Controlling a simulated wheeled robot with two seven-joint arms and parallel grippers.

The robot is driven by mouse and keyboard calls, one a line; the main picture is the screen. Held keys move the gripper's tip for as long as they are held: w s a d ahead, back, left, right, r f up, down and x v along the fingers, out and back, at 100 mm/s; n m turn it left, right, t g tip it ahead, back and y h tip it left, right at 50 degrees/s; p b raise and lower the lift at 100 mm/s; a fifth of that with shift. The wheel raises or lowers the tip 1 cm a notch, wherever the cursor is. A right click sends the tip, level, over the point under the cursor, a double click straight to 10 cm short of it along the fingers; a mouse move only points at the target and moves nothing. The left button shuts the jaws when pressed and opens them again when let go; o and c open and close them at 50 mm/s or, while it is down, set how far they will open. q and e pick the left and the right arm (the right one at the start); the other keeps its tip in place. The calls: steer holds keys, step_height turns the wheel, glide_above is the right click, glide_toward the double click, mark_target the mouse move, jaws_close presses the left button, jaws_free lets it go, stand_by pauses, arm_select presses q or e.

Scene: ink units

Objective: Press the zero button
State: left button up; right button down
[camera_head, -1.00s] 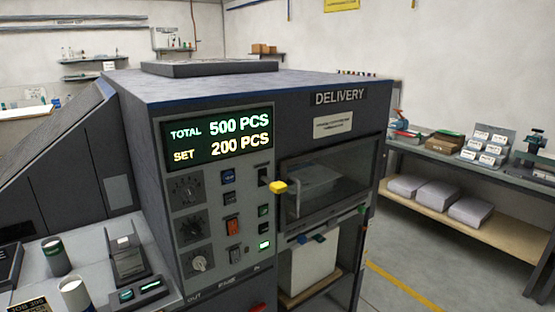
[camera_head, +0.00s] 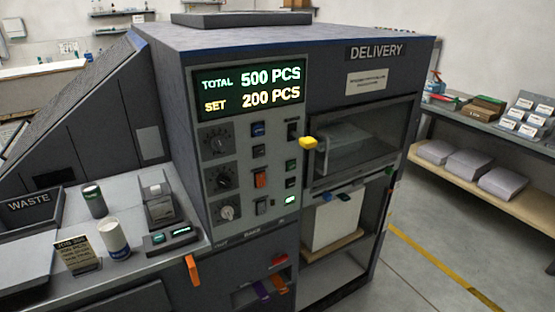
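The grey control panel (camera_head: 240,190) is on the front of the dark machine, below a display (camera_head: 248,91) that reads TOTAL 500 PCS and SET 200 PCS. Neither of my grippers is in view.
Left of the panel, a worktop holds a small device with lit green keys (camera_head: 167,238), a white cup (camera_head: 115,238), a dark green cylinder (camera_head: 94,201) and a WASTE bin (camera_head: 33,211). Open floor (camera_head: 430,270) lies at right.

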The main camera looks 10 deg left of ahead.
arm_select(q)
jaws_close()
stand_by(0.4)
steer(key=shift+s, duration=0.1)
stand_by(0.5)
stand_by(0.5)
